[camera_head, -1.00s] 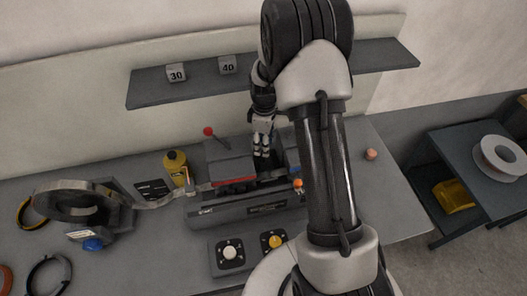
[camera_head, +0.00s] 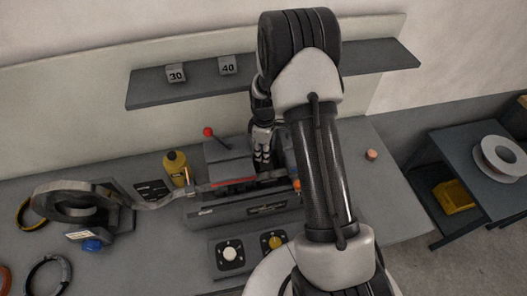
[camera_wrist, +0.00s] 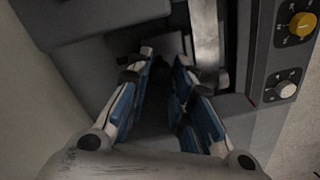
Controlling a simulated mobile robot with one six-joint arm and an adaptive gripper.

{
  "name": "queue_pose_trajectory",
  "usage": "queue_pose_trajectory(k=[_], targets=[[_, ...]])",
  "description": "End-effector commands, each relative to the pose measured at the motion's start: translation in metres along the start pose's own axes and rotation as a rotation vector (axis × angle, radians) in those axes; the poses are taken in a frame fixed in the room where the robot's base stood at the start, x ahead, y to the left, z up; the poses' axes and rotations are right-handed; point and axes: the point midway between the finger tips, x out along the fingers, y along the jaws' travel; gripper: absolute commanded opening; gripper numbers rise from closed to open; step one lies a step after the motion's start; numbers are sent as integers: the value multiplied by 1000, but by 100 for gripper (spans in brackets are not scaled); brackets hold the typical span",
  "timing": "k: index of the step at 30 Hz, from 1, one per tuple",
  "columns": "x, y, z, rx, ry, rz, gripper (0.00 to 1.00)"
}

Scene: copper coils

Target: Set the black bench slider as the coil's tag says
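The coil (camera_head: 75,200) sits on a dark stand at the left, its metal strip (camera_head: 200,189) running right to the grey machine (camera_head: 225,160). A small white tag (camera_head: 84,234) shows at the stand's front; its writing is too small to read. A black plate with pale marks (camera_head: 153,188) lies behind the strip; I cannot tell whether it is the slider. My gripper (camera_head: 262,160) is above the machine's right part, partly hidden by my arm. In the wrist view its blue-sided fingers (camera_wrist: 162,62) are apart with nothing held between them.
A yellow bottle (camera_head: 177,169) stands behind the strip. A red-ball lever (camera_head: 208,132) rises from the machine. White (camera_head: 230,254) and yellow (camera_head: 275,242) knobs sit in front. A shelf (camera_head: 300,73) holds blocks marked 30 and 40. The bench's right side is mostly clear.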

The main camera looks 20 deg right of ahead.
Motion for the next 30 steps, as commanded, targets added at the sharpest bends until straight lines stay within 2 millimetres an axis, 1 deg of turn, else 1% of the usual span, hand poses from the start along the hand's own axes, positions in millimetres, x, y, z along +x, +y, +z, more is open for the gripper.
queue_pose_trajectory(k=[1,6,8,30], targets=[[0,0,0,0,0,0,14],[0,0,0,0,0,0,3],[0,0,0,0,0,0,0],[0,-2,1,0,0,0,0]])
